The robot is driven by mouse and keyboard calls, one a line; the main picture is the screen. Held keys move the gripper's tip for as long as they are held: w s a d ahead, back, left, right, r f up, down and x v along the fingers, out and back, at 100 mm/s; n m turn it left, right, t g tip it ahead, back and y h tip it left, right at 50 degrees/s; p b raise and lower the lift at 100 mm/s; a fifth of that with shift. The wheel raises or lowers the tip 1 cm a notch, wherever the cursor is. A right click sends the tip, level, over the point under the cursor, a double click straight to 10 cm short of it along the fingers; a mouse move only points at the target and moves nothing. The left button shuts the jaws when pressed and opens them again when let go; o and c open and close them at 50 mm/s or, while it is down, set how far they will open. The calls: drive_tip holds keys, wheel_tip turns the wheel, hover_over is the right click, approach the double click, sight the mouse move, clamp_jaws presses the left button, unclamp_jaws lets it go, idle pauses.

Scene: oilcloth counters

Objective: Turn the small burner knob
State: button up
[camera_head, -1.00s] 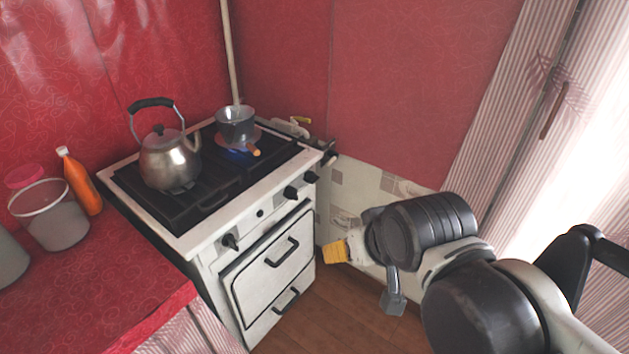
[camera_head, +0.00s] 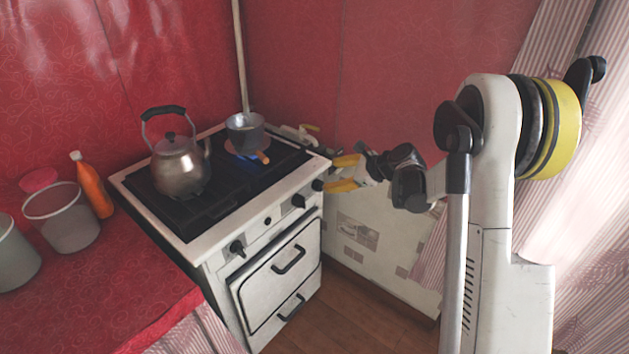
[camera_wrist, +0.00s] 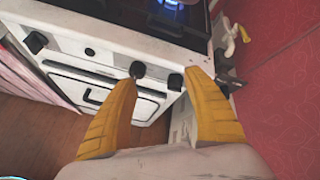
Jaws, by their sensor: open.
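The white stove (camera_head: 215,240) has a row of dark knobs on its front edge. One is the left knob (camera_head: 237,247), one a tiny round one (camera_head: 267,220), one the third knob (camera_head: 298,201) and one the rightmost knob (camera_head: 317,185). I cannot tell from labels which is the small burner knob. My gripper (camera_head: 331,173) is open, its yellow fingers at the stove's right front corner. In the wrist view, the rightmost knob (camera_wrist: 175,81) appears between the fingers, and the third knob (camera_wrist: 137,69) is by the left fingertip. Contact cannot be told.
A kettle (camera_head: 180,172) and a small pot (camera_head: 245,132) stand on the stove; a blue flame (camera_wrist: 172,3) burns near the pot. An orange bottle (camera_head: 92,188) and buckets (camera_head: 62,222) sit on the red counter (camera_head: 130,300). The floor before the stove is clear.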

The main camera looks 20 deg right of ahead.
sight(320, 187)
drive_tip(key=w+d+f+m+t+y, duration=0.1)
drive_tip(key=w+d+f+m, duration=0.15)
drive_tip(key=f, duration=0.25)
drive_tip(key=w+d+f+m+t, duration=0.1)
drive_tip(key=d+f+m, duration=0.2)
drive_tip(key=f, duration=0.1)
drive_tip(key=b+x, duration=0.1)
drive_tip(key=x, duration=0.4)
drive_tip(key=b+x, duration=0.2)
drive_tip(key=x, duration=0.3)
drive_tip(key=shift+s+a+f, duration=0.2)
drive_tip(key=shift+f, duration=0.05)
drive_tip(key=shift+w+a+f+b, duration=0.15)
drive_tip(key=shift+w+a+b, duration=0.2)
drive_tip(key=shift+w, duration=0.15)
drive_tip(key=c, duration=1.2)
